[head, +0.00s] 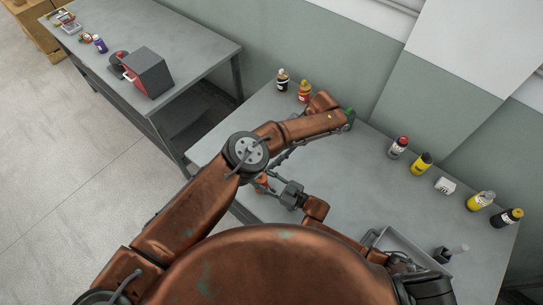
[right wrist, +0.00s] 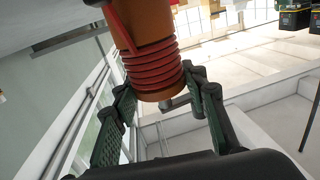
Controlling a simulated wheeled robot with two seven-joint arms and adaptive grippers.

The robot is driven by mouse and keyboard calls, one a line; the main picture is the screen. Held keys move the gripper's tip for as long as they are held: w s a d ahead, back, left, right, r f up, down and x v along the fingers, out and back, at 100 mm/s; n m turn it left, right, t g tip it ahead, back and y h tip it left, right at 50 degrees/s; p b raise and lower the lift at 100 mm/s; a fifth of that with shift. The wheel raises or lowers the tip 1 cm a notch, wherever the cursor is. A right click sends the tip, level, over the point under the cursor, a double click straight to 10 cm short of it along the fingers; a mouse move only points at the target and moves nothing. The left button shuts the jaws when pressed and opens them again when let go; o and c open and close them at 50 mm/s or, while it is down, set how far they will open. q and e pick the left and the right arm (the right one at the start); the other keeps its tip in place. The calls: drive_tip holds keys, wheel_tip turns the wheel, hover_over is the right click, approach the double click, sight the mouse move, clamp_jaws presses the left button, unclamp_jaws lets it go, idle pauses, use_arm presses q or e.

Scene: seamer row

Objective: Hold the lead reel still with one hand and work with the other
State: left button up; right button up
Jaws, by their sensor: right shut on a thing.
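An orange-brown reel with red lead wound round it (right wrist: 150,65) is in the right wrist view, between the green-padded fingers of my right gripper (right wrist: 162,92). The gripper is shut on it. A loose length of red lead runs up along the reel. In the head view my right gripper (head: 276,187) is low at the near edge of the grey table, with a small orange part of the reel (head: 262,182) showing. My left arm reaches across the table from the left. The end of my left gripper (head: 349,118) shows near the back wall; its jaws are unclear.
The grey table (head: 360,185) is clear in the middle. Several bottles, including a red-and-white one (head: 398,147), and a white box (head: 445,186) line its back. A grey tray (head: 424,264) is at the near right. A second bench (head: 195,38) holds a red-fronted box (head: 150,72).

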idle(0.4)
drive_tip(key=o, duration=1.4)
drive_tip(key=shift+c, duration=0.2)
